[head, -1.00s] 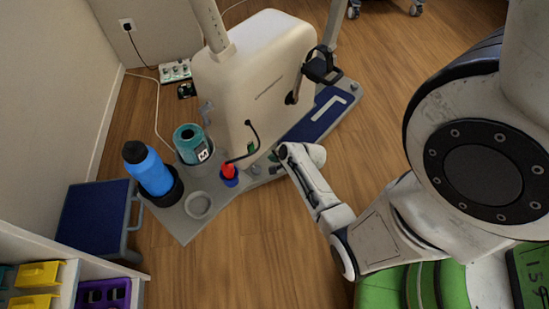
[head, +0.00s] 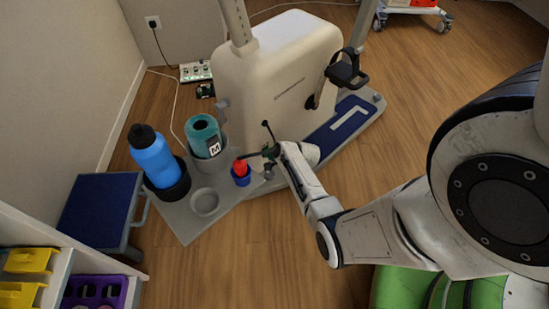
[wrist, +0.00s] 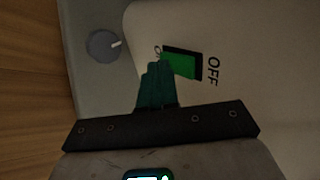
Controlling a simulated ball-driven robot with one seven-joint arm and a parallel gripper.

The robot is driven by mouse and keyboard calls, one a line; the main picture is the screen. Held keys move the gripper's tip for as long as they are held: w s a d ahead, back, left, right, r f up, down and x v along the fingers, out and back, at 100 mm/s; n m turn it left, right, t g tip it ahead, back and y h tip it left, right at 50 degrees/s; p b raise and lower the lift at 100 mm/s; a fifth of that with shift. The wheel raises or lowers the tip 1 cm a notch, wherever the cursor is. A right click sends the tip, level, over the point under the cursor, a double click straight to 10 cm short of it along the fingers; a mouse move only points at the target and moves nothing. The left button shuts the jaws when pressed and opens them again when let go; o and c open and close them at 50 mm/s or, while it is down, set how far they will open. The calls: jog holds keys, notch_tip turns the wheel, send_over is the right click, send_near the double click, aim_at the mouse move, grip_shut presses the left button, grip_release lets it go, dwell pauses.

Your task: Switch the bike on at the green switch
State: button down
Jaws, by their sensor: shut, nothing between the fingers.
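The exercise bike has a cream-white housing (head: 275,85). In the wrist view, the green switch (wrist: 182,64) sits in a black frame on the housing, between an "OFF" label at its right and a partly covered "ON" label at its left. My gripper (wrist: 160,68) is shut and empty. Its dark teal fingertips overlap the lower left part of the switch, at the ON end; I cannot tell whether they touch it. In the head view, my gripper (head: 269,153) is low beside the housing, and the switch is hidden there.
A grey knob (wrist: 103,46) lies left of the switch. A red-topped blue object (head: 241,173), a teal cup (head: 204,137) and a blue bottle (head: 152,157) stand on the bike's grey tray (head: 187,222). A black pedal (head: 346,70) sticks out above right.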

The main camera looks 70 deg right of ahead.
jog(key=shift+w+f, duration=0.1)
jog(key=shift+w, duration=0.05)
dwell(0.3)
jog(key=shift+r+p, duration=0.85)
jog(key=shift+p, duration=0.05)
